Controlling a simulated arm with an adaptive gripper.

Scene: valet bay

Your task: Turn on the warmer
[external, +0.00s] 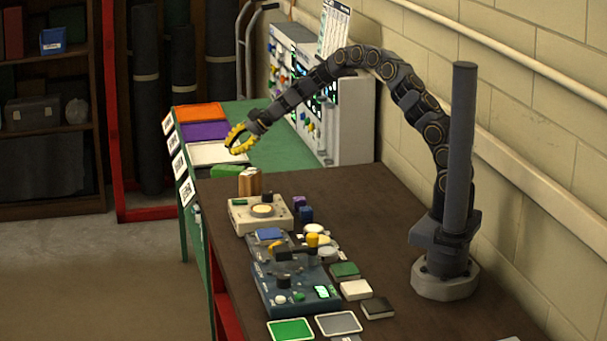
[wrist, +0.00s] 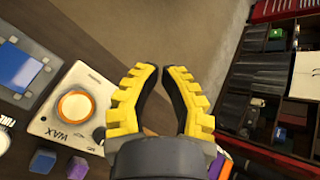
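A beige box labelled WAX (wrist: 72,118), which looks like the warmer, lies left of my gripper in the wrist view. It has a round well with an orange rim and a pale centre. My gripper (external: 232,146) has yellow ribbed fingers and is raised beyond the box, toward the green table. In the wrist view my gripper (wrist: 161,69) has its fingertips slightly apart, with nothing between them. It is not touching the box.
A dark device with a small lit screen (external: 290,288) stands nearer on the bench. Purple and blue blocks (external: 303,208) lie beside the beige box, and a copper-brown cylinder (external: 250,181) stands behind it. Orange, purple and white sheets (external: 201,115) lie on the green table. Air around my gripper is clear.

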